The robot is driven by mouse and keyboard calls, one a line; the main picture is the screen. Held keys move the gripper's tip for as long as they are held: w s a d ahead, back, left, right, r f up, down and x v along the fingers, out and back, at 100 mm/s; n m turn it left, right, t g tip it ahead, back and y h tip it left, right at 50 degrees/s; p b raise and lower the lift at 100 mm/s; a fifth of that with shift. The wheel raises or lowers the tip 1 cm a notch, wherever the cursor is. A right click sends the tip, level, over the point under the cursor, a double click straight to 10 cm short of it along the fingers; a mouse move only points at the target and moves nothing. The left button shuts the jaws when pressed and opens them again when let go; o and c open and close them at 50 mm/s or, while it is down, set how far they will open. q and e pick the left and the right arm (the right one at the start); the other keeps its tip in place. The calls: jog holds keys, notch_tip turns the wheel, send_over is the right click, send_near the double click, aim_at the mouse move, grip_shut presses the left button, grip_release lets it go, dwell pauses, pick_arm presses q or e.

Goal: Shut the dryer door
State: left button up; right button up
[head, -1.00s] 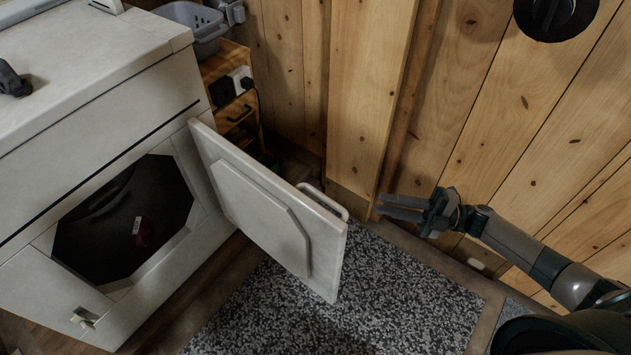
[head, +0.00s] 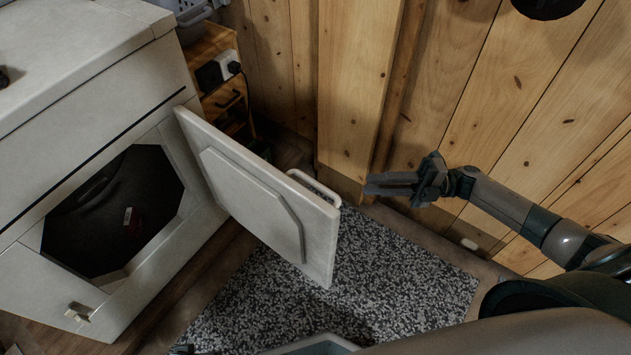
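The white dryer (head: 70,125) stands at the left, its octagonal opening (head: 120,215) dark inside with a small red-and-white mark. Its door (head: 262,195) stands wide open, hinged beside the opening and reaching out to the right. The inner panel faces me; the outer face is mostly hidden. A pale handle (head: 318,188) sticks out behind the door's free end. My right gripper (head: 368,184) is to the right of the handle, apart from it, with its fingers pointing left, a narrow gap between them and nothing held. I do not see my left gripper.
A speckled grey rug (head: 400,270) lies on the floor below the door. The pine plank wall (head: 480,110) and a protruding wooden post (head: 355,90) stand close behind my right gripper. A small wooden drawer unit (head: 215,75) with a black plug stands beside the dryer.

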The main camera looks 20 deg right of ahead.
aim_at(321, 185)
pick_arm(q)
notch_tip(321, 185, down, 9)
jog(key=p, duration=0.3)
jog(key=shift+a, duration=0.15)
pick_arm(e)
jog(key=shift+x, duration=7.35)
grip_shut()
